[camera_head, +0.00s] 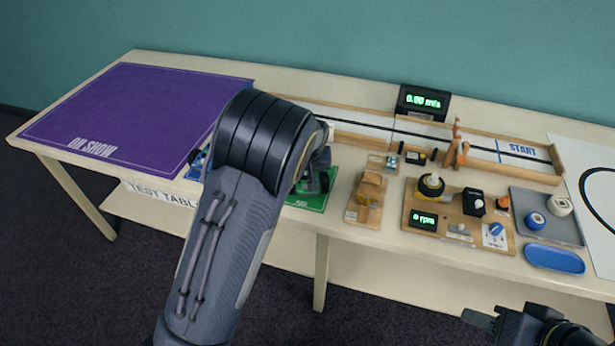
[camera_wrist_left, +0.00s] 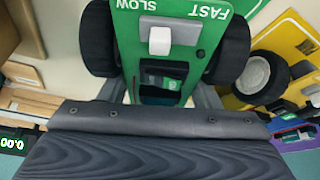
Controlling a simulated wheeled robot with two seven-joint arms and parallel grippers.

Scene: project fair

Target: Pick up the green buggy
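The green buggy (camera_wrist_left: 178,50) is large in the left wrist view, with a green top marked SLOW and FAST, a pale slider knob and black wheels. In the head view a dark part of it (camera_head: 322,160) shows past my left arm, at the green mat (camera_head: 311,200). My left gripper (camera_wrist_left: 162,97) has its grey fingers on either side of the buggy's narrow green part. Whether they touch it is unclear. My arm hides this gripper in the head view. My right gripper (camera_head: 480,320) is at the bottom right, away from the table things and partly cut off.
A yellow buggy (camera_wrist_left: 285,60) stands close on the right in the left wrist view. A wooden stand (camera_head: 367,200) and a motor board (camera_head: 458,218) are right of the green mat. A wooden track (camera_head: 350,135) runs behind. The purple mat (camera_head: 140,110) is bare.

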